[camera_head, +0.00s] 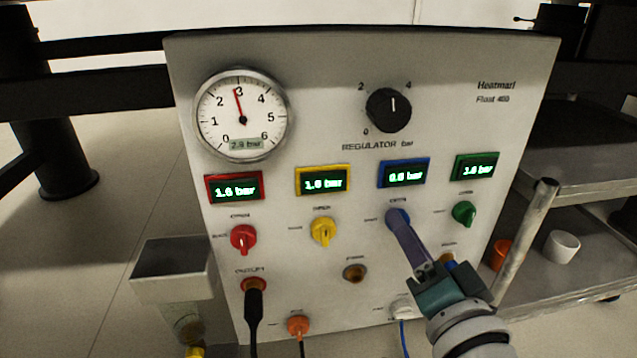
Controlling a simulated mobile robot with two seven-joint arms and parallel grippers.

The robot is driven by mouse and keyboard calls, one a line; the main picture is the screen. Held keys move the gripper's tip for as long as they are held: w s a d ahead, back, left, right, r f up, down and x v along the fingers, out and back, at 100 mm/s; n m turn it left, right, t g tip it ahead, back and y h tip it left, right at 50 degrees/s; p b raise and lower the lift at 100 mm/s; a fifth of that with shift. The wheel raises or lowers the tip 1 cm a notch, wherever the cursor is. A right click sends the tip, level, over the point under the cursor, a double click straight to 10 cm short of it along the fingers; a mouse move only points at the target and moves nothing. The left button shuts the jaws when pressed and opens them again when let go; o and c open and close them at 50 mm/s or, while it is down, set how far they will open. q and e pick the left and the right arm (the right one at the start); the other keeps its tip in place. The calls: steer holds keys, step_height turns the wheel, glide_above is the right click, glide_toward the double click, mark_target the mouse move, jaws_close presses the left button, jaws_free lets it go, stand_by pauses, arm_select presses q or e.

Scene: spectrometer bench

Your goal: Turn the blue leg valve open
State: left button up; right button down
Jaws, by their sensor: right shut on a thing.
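The blue leg valve (397,217) is a blue knob on the lower right part of the grey panel (330,95), under the blue-framed display (404,173), which reads about 0.0 bar, though its digits are blurred. My right gripper (403,232) reaches up from the lower right and is shut on the blue knob. Its fingers hide much of the knob, so its pointer direction cannot be told. My left gripper is not in view.
The red knob (243,238) and yellow knob (323,232) are to the left; the green knob (464,213) is close on the right. A gauge (242,115) and a black regulator knob (389,109) sit above. Cables hang below. A cart (570,160) stands at right.

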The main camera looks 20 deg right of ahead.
steer(key=m+b, duration=0.1)
steer(key=m, duration=0.9)
steer(key=shift+f, duration=0.1)
stand_by(0.4)
steer(key=c, duration=0.5)
jaws_free()
steer(key=shift+s, duration=0.1)
steer(key=p+v, duration=0.3)
steer(key=v, duration=0.6)
steer(key=shift+s, duration=0.4)
